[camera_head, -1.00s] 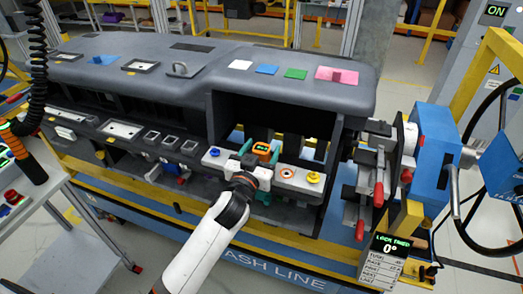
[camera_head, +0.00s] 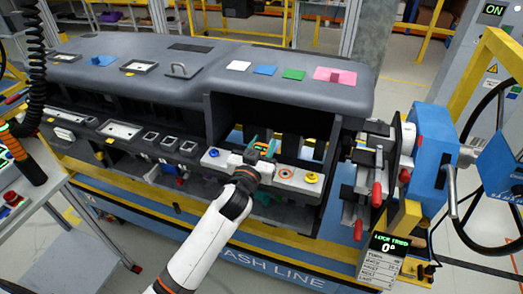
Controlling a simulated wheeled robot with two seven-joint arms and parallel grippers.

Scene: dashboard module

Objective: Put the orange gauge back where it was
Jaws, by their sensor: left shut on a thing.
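The orange gauge (camera_head: 262,147) is at the front of the open bay in the grey dashboard module (camera_head: 310,92), just above the pale strip (camera_head: 299,178). My left gripper (camera_head: 260,149) is shut on it, with teal fingers on either side. My wrist hides part of the gauge's front and the strip below it. I cannot tell whether the gauge touches the strip. My right gripper is not in view.
A blue fixture with red-handled clamps (camera_head: 376,192) stands at the right. Coloured pads lie on the module's top.

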